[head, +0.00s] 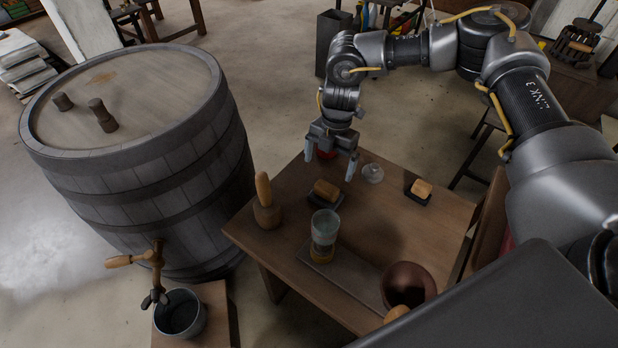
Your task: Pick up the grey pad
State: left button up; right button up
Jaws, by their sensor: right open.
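Two small dark grey flat pieces lie on the wooden table, each with a tan block on top: one near the middle, dark grey piece (314,201), and one further right, dark grey piece (410,198). A larger flat grey-brown slab (350,286) lies nearer, under a glass. I cannot tell which of these is the grey pad. My right gripper (331,164) is open and empty, pointing down above the table's far left part, behind the middle tan block (326,189). A red thing (326,153) shows behind its fingers. My left gripper is out of view.
A glass with amber liquid (324,236), a wooden-handled mallet-like tool (266,203), a clear glass piece (372,173) and a brown bowl (407,285) stand on the table. A large barrel (150,170) with a tap is at left, above a metal bucket (180,315).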

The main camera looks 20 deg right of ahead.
aim_at(328, 186)
jog(key=s, duration=0.1)
jog(key=s+f, duration=0.1)
jog(key=s, duration=0.1)
jog(key=shift+s+t, duration=0.25)
jog(key=shift+t, duration=0.05)
jog(key=shift+s+a+f+p, duration=0.1)
jog(key=shift+a+f+p, duration=0.15)
jog(key=shift+f, duration=0.3)
jog(key=w+f, duration=0.2)
jog(key=f, duration=0.1)
jog(key=shift+w+a, duration=0.15)
jog(key=shift+s+d+f+p, duration=0.2)
jog(key=shift+s+f+p, duration=0.05)
jog(key=shift+f+p, duration=0.1)
jog(key=f, duration=0.3)
jog(key=shift+w+a+f+p, duration=0.25)
jog(key=shift+a+f+p, duration=0.05)
jog(key=shift+f+p, duration=0.1)
jog(key=shift+s+f, duration=0.1)
jog(key=shift+f, duration=0.2)
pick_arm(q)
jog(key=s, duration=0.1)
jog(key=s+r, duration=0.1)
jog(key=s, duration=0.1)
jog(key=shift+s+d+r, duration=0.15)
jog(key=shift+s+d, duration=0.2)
pick_arm(e)
jog(key=shift+s, duration=0.1)
